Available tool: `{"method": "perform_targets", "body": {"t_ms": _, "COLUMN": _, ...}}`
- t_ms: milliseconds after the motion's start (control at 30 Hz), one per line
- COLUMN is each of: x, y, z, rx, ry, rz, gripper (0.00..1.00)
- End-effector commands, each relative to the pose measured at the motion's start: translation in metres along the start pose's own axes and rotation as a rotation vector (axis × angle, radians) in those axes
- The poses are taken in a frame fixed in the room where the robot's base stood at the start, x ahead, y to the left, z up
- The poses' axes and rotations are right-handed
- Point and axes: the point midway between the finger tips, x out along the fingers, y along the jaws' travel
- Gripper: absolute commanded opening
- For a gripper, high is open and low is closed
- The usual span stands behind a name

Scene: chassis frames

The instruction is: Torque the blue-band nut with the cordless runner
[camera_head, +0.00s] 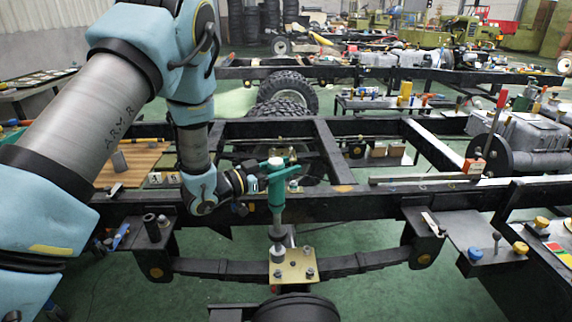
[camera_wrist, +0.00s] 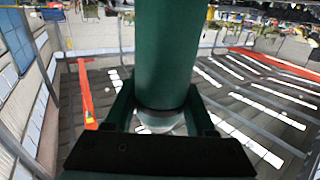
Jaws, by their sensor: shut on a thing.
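My gripper (camera_head: 262,183) is shut on the green cordless runner (camera_head: 277,190). The runner hangs upright, its grey nose and socket pointing down. In the wrist view the runner's green body (camera_wrist: 168,50) stands between the two dark fingers of my gripper (camera_wrist: 163,112). The socket end is just over the far left part of a brass plate (camera_head: 293,265) on the leaf spring; I cannot tell whether it touches a nut. Nuts and studs show on the plate, one at its far right corner (camera_head: 308,250). No blue band can be made out; the socket may hide one.
The black chassis rail (camera_head: 330,205) runs right behind the runner. The leaf spring (camera_head: 350,264) lies below. A bracket with a dark cylinder (camera_head: 151,228) is at left. A shelf with yellow-capped parts (camera_head: 520,249) is at right. Green floor shows between the frames.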

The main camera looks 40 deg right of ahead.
Motion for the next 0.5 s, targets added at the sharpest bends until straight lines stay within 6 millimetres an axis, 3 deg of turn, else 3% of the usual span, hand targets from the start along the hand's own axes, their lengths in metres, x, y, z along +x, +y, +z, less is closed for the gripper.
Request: {"method": "perform_targets", "body": {"t_ms": 500, "x": 0.001, "y": -0.001, "z": 0.051, "rx": 0.002, "ry": 0.005, "rz": -0.001, "gripper": 0.0}}
